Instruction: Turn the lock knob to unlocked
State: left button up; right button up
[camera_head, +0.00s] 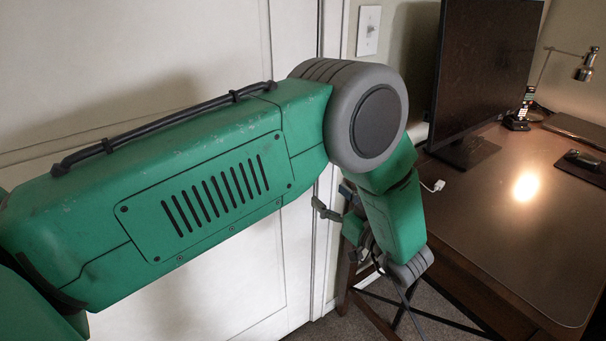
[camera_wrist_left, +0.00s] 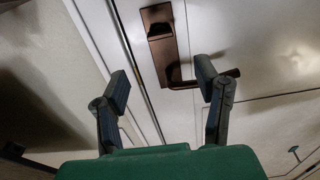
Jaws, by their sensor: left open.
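The lock knob (camera_wrist_left: 158,30) is a dark bronze piece on the upper part of a bronze plate (camera_wrist_left: 168,62) on the white door, in the left wrist view. A bronze lever handle (camera_wrist_left: 212,80) sticks out to the right from the plate's lower end. My left gripper (camera_wrist_left: 162,82) is open and empty, its two fingers spread below the knob in that picture; the right finger overlaps the lever, and I cannot tell whether they touch. In the head view my left gripper (camera_head: 332,200) is by the door's edge, and my arm hides the lock.
The white door (camera_head: 230,40) fills the left of the head view, with a light switch (camera_head: 369,30) beside it. A desk (camera_head: 480,215) with a dark blotter, a monitor (camera_head: 485,60), a lamp (camera_head: 587,65) and a mouse (camera_head: 582,158) stands to the right of my left arm.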

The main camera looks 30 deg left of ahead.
pick_arm(q)
jog(key=x, duration=1.2)
jog(key=shift+s+a+f, duration=0.15)
jog(key=shift+s+f, duration=0.05)
jog(key=shift+f, duration=0.15)
jog(key=shift+w+d+r, duration=0.1)
jog(key=shift+d+r, duration=0.25)
jog(key=shift+d, duration=0.5)
jog(key=c, duration=1.1)
jog(key=shift+a, duration=0.35)
jog(key=shift+c, duration=0.2)
jog(key=shift+a+f, duration=0.1)
jog(key=shift+a, duration=0.2)
jog(key=shift+d, duration=0.1)
